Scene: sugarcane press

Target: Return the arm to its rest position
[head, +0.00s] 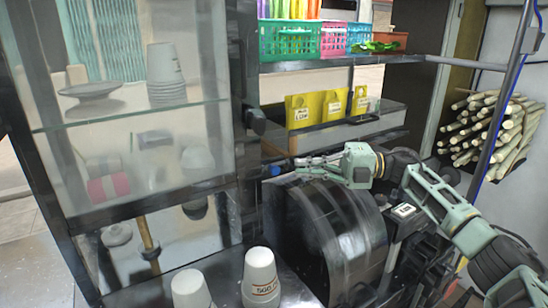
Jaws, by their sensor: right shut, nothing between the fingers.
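My right arm comes in from the right side of the head view, above the dark drum-shaped press (335,235). My right gripper (302,161) points left, is shut and has nothing between its fingers. Its fingertips are close to a small blue knob (275,170) at the cabinet's edge; I cannot tell whether they touch it. My left gripper is not in view.
A glass-fronted cabinet (130,120) fills the left. Stacks of white cups (261,278) stand at the bottom front. A shelf (340,60) with coloured baskets (290,40) and yellow signs (303,108) is behind. Sugarcane stalks (490,130) are piled at right.

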